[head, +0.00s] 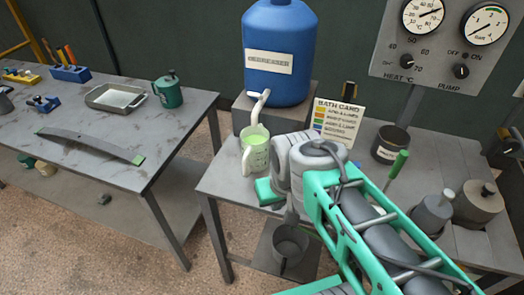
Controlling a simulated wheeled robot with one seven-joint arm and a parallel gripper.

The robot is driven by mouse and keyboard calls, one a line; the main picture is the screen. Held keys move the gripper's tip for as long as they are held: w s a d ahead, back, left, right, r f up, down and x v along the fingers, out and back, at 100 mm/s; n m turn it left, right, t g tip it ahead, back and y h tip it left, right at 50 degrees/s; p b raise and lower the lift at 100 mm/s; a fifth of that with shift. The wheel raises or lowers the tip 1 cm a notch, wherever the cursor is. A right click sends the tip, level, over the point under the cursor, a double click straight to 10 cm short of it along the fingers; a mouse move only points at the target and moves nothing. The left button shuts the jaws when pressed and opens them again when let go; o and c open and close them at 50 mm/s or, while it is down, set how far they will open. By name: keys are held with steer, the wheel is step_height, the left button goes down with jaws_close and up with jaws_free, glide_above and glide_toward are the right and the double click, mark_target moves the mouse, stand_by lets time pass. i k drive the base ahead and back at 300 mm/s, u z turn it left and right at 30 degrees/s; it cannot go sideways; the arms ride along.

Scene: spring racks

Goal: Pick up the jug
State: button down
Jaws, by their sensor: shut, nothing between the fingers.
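The jug (256,154) is a clear measuring jug with markings and pale green liquid inside. It stands upright near the back left of the right-hand bench, under the white spout (259,104) of a blue degreaser drum (279,55). Its handle faces left. My gripper (268,191) is just below and in front of the jug in the picture, with a teal part showing. It is shut and empty. My arm's wrist hides the bench right of the jug, and whether the gripper touches the jug cannot be told.
A bath card (335,119), a dark pot (391,144) and a green-handled tool (397,168) stand right of my arm. Grey weights (432,213) are farther right. The left bench (75,128) holds a tray (115,97) and a green can (168,91). A gap separates the benches.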

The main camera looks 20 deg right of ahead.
mark_target(254, 140)
steer(key=u, duration=2.15)
steer(key=k, duration=0.65)
steer(key=u, duration=0.6)
